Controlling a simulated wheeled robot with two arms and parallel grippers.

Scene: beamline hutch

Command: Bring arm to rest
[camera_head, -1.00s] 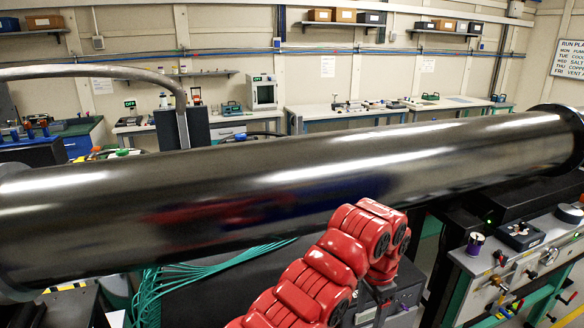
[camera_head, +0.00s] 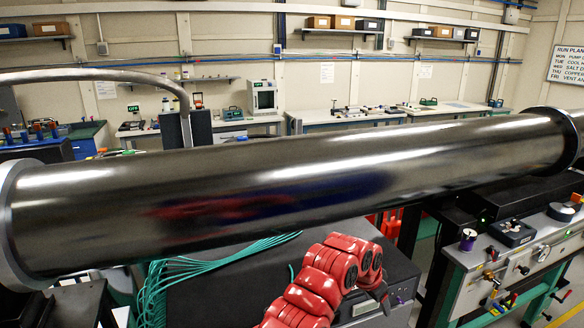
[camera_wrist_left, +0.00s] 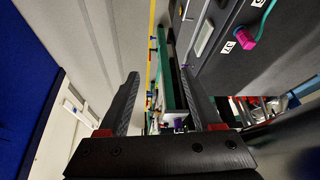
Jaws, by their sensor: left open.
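My left arm, with red segmented covers, rises from the bottom middle of the head view, below and in front of the big dark pipe (camera_head: 300,185). My left gripper (camera_head: 383,296) is small and dark at the arm's end, beside a dark box, and its fingers are hard to make out there. In the left wrist view the left gripper (camera_wrist_left: 163,85) shows its two black fingers spread wide apart, with nothing between them. My right gripper is in neither view.
The pipe spans the whole head view. Green cables (camera_head: 205,270) lie over the dark box (camera_head: 225,305). A cart (camera_head: 520,255) with knobs and a purple spool (camera_head: 467,239) stands at right. Benches (camera_head: 350,119) line the back wall. The wrist view shows a pink connector (camera_wrist_left: 239,39) on a dark panel.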

